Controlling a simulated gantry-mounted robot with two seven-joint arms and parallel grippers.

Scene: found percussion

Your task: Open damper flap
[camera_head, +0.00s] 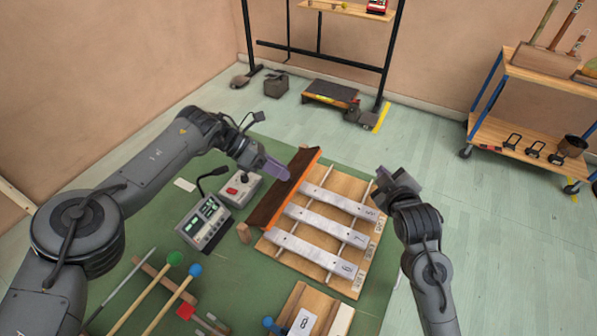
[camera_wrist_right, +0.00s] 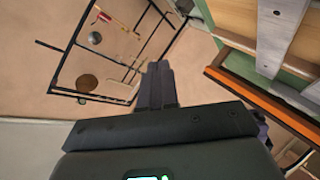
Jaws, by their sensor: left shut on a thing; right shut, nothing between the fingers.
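The damper flap (camera_head: 283,190) is a long dark brown board with an orange edge, along the left side of the wooden frame of metal bars (camera_head: 325,215). It stands tilted up, and the bars to its right are uncovered. My left gripper (camera_head: 277,170) is shut on the flap near its upper part; the exact contact is hard to see. My right gripper (camera_head: 384,178) is shut and empty, to the right of the bars' far end. Its closed fingers (camera_wrist_right: 155,85) show in the right wrist view, with the orange edge (camera_wrist_right: 265,100) and a bar (camera_wrist_right: 280,35) at the right.
A box with a screen (camera_head: 205,222) and a box with a red button (camera_head: 240,188) stand left of the flap. Mallets (camera_head: 150,290) lie at the lower left. A single bar numbered 8 (camera_head: 302,321) is at the front. A shelf cart (camera_head: 530,150) stands at the right.

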